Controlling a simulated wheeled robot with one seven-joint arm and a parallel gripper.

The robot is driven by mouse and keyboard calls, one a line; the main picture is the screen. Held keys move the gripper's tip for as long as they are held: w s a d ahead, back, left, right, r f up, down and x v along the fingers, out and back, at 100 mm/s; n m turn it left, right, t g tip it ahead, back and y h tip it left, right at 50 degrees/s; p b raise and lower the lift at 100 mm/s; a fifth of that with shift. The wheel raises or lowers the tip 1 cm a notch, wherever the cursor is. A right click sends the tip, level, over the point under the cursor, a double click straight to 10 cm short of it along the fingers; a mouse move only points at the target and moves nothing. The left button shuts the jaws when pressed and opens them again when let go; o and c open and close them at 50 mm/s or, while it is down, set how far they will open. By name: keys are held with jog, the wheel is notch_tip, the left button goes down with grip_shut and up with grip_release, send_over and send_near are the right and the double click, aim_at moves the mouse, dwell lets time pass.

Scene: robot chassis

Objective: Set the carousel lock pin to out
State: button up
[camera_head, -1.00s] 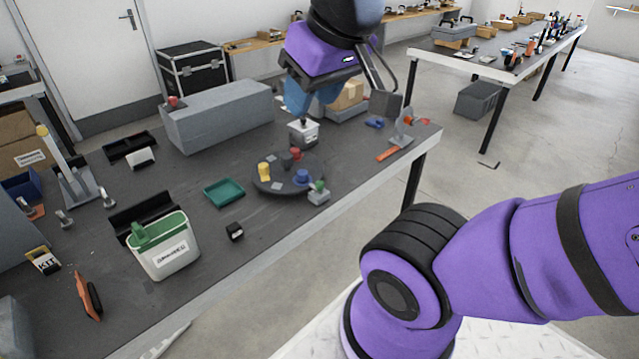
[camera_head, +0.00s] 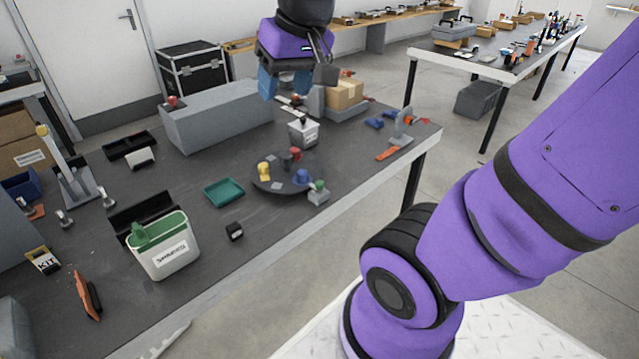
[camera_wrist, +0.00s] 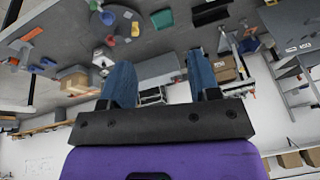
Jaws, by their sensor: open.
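The carousel (camera_head: 268,187) is a dark round disc on the workbench. It carries a yellow, a red and a blue piece and some grey ones. At its front right edge stands a small grey block with a green-topped knob (camera_head: 319,186), which looks like the lock pin. Its exact setting is too small to tell. My gripper (camera_head: 285,92) is open and empty, with two blue fingers. It is in the air above the rear of the bench, behind the carousel and apart from it. The fingers also show in the wrist view (camera_wrist: 160,62).
A white-grey box (camera_head: 303,132) stands just behind the carousel. A long grey block (camera_head: 220,118) lies behind left, and a cardboard box (camera_head: 344,94) behind right. A green tray (camera_head: 224,193) and a white bin (camera_head: 168,262) are to the left. Bench right of the carousel is mostly clear.

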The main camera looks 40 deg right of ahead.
jog(key=w+d+f+m+g, duration=0.1)
jog(key=w+d+f+m, duration=0.1)
jog(key=w+d+f, duration=0.45)
jog(key=m+g, duration=0.3)
jog(key=m, duration=0.2)
send_near(320, 182)
jog(key=shift+h, duration=0.4)
jog(key=f, duration=0.6)
jog(key=a+f, duration=0.1)
jog(key=f, duration=0.3)
jog(key=shift+w, duration=0.1)
grip_shut()
jog(key=shift+s+f, duration=0.1)
jog(key=shift+s, duration=1.65)
